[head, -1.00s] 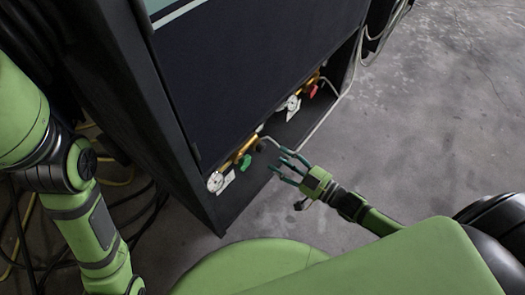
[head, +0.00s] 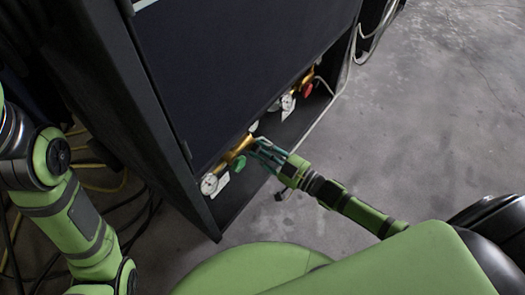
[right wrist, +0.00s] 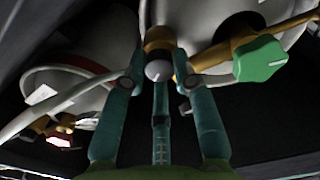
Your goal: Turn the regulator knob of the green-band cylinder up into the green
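The green regulator knob (head: 239,163) sits on a brass regulator (head: 236,149) low in the cabinet opening. In the right wrist view the green knob (right wrist: 262,60) is to the right of my fingers. My right gripper (head: 258,148) reaches into the opening beside the brass regulator. In the right wrist view my right gripper (right wrist: 159,72) is open, its fingers apart around a grey round end piece (right wrist: 158,70) on a brass fitting; contact cannot be told. The cylinder's green band does not show clearly. My left arm is at the left of the head view; its gripper is out of frame.
A round gauge (head: 208,184) sits left of the green knob. A second regulator with a red knob (head: 307,90) is farther back. The dark cabinet panel (head: 235,70) overhangs the regulators. Cables lie at left; the floor (head: 440,120) at right is clear.

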